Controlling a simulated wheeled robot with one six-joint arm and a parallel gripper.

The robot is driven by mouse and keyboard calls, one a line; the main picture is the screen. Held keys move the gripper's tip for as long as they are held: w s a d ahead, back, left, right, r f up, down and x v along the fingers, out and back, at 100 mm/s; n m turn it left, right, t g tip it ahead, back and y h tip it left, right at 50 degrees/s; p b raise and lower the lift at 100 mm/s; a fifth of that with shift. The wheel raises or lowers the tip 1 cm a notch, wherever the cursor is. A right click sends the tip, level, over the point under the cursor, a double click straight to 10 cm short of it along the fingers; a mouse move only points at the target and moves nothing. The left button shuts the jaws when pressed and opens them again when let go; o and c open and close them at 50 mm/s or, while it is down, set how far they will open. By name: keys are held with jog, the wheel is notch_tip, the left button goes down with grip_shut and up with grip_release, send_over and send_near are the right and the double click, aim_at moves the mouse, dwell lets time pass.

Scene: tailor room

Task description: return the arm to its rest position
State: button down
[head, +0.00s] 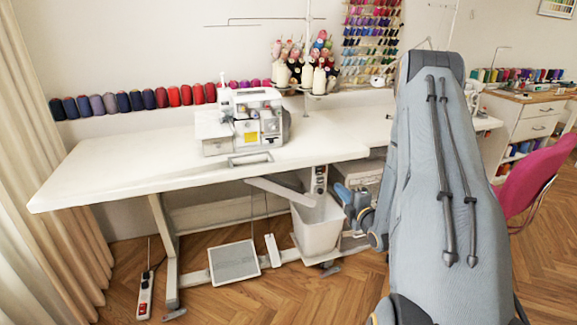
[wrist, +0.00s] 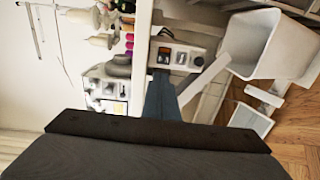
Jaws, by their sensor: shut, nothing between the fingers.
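My arm (head: 440,190) fills the right foreground of the head view as a large grey-blue link and hides part of the table and floor behind it. The blue-grey end of the arm with my gripper (head: 343,193) shows to the left of this link, in front of the white table's underside and beside the white bin. In the wrist view my gripper (wrist: 161,82) shows as a narrow blue-grey strip rising from a wide dark body. It is shut and holds nothing.
A white sewing table (head: 110,170) carries an overlock machine (head: 245,122) and thread spools. A white bin (head: 318,222) hangs below it, also in the wrist view (wrist: 268,45). A foot pedal (head: 233,262) and power strip (head: 145,293) lie on the floor. A pink chair (head: 530,178) stands right.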

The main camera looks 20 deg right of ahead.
jog(key=s+a+r+m+g+p, duration=0.1)
jog(key=a+r+m+g, duration=0.25)
jog(key=a, duration=0.35)
jog(key=s+a+r+m+g+p, duration=0.1)
jog(key=s+a+r+m+g, duration=0.15)
jog(key=a+m+g, duration=0.35)
jog(key=s+a+r+m+g+p, duration=0.1)
jog(key=s+a+r+m+g, duration=0.2)
jog(key=s+a, duration=0.6)
jog(key=s+a+r+m+g+y+p, duration=0.1)
jog(key=s+a+r+m+g, duration=0.3)
jog(key=s+a, duration=0.5)
jog(key=s+r+g, duration=0.1)
jog(key=s+r, duration=0.1)
jog(key=s, duration=0.6)
jog(key=shift+a+y, duration=0.25)
jog(key=shift+y, duration=0.05)
jog(key=shift+m, duration=0.25)
